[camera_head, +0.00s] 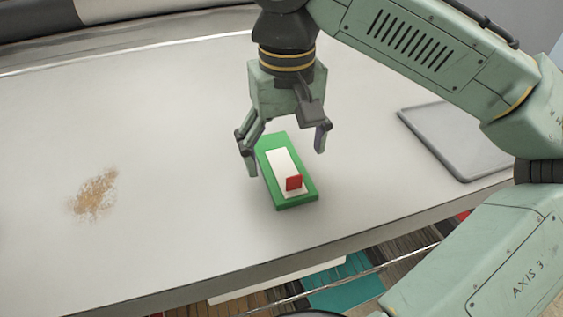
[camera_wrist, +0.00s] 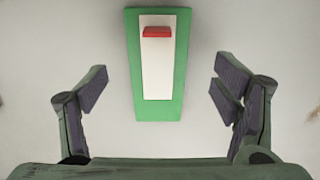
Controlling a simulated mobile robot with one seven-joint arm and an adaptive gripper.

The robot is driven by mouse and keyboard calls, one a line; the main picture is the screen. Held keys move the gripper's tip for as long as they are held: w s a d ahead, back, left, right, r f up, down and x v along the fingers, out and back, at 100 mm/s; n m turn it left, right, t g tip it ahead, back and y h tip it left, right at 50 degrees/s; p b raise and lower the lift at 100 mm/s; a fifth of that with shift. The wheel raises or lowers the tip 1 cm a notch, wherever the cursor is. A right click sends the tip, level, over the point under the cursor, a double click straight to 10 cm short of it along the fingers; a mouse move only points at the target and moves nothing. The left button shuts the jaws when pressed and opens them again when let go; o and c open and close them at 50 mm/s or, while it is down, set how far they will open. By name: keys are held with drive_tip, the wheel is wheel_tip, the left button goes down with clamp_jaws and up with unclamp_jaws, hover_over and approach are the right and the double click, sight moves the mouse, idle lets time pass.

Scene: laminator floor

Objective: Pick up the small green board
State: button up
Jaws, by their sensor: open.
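The small green board (camera_head: 297,203) lies flat on the pale table, with a white plate (camera_head: 281,166) on top and a red block (camera_head: 294,183) standing near its front end. In the wrist view the green board (camera_wrist: 157,113) is upper centre, with the white plate (camera_wrist: 157,80) and the red block (camera_wrist: 157,32) toward its top. My gripper (camera_head: 284,158) is open and empty, above the far end of the board. In the wrist view its two fingers (camera_wrist: 160,92) stand wide apart, one on each side of the board, touching nothing.
The pale table (camera_head: 180,110) is mostly clear around the board. A brown grainy patch (camera_head: 95,193) lies at the left. A grey flat tray (camera_head: 455,140) lies at the right, near my arm. The table's front edge runs below the board, with coloured items (camera_head: 350,283) beneath it.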

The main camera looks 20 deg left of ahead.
sight(286, 172)
drive_tip(key=f, duration=0.4)
drive_tip(key=shift+w+f+p, duration=0.2)
drive_tip(key=shift+p, duration=0.1)
drive_tip(key=shift+c, duration=0.2)
drive_tip(key=c, duration=1.2)
